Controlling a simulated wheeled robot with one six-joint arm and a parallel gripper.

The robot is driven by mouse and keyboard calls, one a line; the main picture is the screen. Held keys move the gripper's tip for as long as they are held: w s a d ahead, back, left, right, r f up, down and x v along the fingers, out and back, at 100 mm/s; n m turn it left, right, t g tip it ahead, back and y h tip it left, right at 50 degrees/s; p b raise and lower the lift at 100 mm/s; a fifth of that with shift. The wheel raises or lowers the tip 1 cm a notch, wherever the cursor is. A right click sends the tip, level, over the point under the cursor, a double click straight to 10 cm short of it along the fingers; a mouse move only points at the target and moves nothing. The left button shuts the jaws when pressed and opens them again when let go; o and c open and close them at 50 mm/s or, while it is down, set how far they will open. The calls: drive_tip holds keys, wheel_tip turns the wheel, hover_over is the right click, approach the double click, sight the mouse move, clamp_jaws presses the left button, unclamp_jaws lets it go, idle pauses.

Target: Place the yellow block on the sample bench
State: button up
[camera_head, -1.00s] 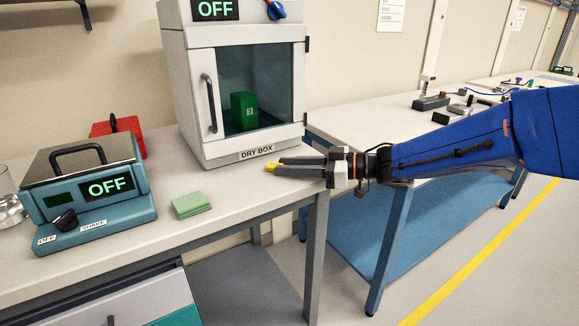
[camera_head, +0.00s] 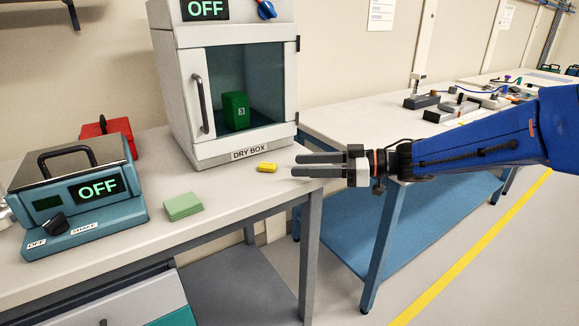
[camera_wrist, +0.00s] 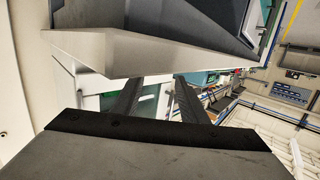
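The yellow block (camera_head: 267,167) lies flat on the pale top of the near bench (camera_head: 225,190), just in front of the dry box. My gripper (camera_head: 297,166) is to the right of the block, at the bench's right end. Its two dark fingers are apart with nothing between them, and a small gap separates the fingertips from the block. In the wrist view the fingers (camera_wrist: 155,97) also show spread apart. I cannot make out the block in the wrist view. No label naming the sample bench is readable.
The dry box (camera_head: 230,95) stands behind the block with a green block (camera_head: 235,111) inside. Green pads (camera_head: 183,207), a teal shaker (camera_head: 85,200) and a red case (camera_head: 112,135) stand to the left. A second bench (camera_head: 365,118) with small parts is behind my arm.

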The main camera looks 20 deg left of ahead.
drive_tip(key=shift+w+d+r, duration=0.1)
drive_tip(key=shift+d+r, duration=0.05)
drive_tip(key=shift+d, duration=0.8)
drive_tip(key=shift+w+d+r, duration=0.1)
drive_tip(key=shift+d+r, duration=0.05)
drive_tip(key=shift+d, duration=0.75)
drive_tip(key=shift+w+d+r, duration=0.1)
drive_tip(key=shift+d+r, duration=0.05)
drive_tip(key=shift+d, duration=0.8)
